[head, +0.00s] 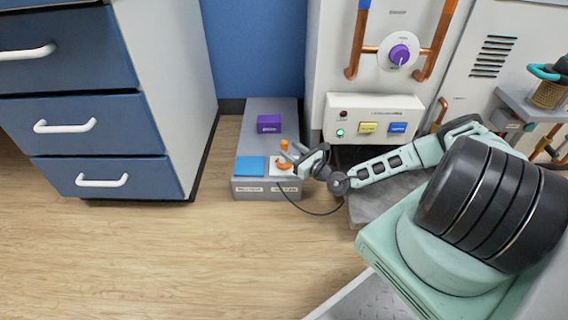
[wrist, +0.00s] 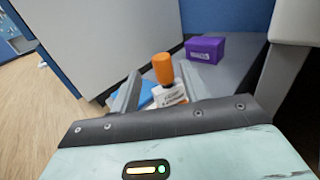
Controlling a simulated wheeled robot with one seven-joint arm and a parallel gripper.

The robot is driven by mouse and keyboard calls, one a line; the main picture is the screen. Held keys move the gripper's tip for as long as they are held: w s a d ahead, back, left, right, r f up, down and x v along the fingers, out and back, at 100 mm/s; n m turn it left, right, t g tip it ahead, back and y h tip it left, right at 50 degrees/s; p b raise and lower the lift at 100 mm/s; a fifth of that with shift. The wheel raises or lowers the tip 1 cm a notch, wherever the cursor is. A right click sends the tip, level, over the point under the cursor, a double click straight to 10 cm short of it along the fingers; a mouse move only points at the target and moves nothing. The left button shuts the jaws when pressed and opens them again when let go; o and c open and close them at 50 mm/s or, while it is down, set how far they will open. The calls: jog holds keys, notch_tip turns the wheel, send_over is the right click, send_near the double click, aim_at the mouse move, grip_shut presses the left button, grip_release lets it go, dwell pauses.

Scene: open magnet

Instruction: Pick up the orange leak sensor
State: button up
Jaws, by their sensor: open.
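The orange leak sensor (head: 284,146) stands upright on a white labelled patch at the front right of a low grey platform (head: 247,140). In the wrist view its orange top (wrist: 163,68) rises between my finger lines, above a white labelled area (wrist: 170,95). My gripper (head: 291,157) is open at the sensor, coming in from the right, low over the platform. In the wrist view my gripper (wrist: 157,88) has one finger on either side of the sensor. The sensor's lower part is partly hidden, and I cannot tell whether a finger touches it.
A purple box (head: 269,123) sits farther back on the platform. A blue square (head: 250,166) lies left of the sensor. A drawer cabinet (head: 175,80) stands close on the left, and a white panel with buttons (head: 374,118) on the right. The wooden floor in front is clear.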

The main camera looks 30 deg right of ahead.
aim_at(286, 147)
jog(key=w+b, duration=0.2)
jog(key=w, duration=0.1)
jog(key=shift+w+a+f+b, duration=0.15)
jog(key=shift+a+b, duration=0.05)
jog(key=shift+b, duration=0.1)
jog(key=shift+w+r, duration=0.25)
jog(key=shift+w, duration=0.25)
grip_shut()
jog(key=shift+r, duration=0.1)
